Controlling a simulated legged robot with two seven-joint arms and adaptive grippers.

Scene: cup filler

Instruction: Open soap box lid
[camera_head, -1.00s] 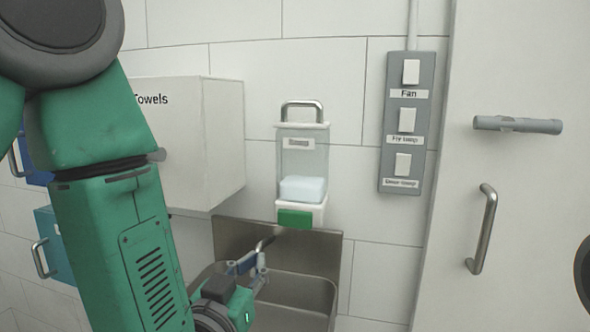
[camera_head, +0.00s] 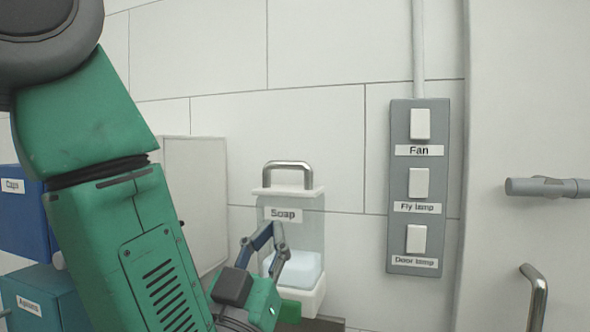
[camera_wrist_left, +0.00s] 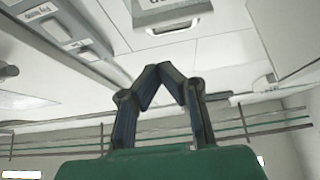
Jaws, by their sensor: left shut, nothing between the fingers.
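The soap box (camera_head: 308,228) hangs on the tiled wall in the head view, a clear container with a white block of soap inside and a "Soap" label. Its white lid (camera_head: 288,191) sits flat on top, closed, with a grey metal handle (camera_head: 288,165) arching above it. My left gripper (camera_head: 272,230) is in front of the box, below the lid and handle, with its fingers over the label area. I cannot tell whether it touches the box. In the left wrist view its fingertips (camera_wrist_left: 165,70) meet with nothing between them. My right gripper is out of view.
A grey switch panel (camera_head: 398,258) is right of the soap box. Farther right is a door with a grey latch (camera_head: 548,187) and a metal handle (camera_head: 535,295). A white towel box (camera_head: 196,195) and blue boxes (camera_head: 22,215) are at left. Wall above the lid is clear.

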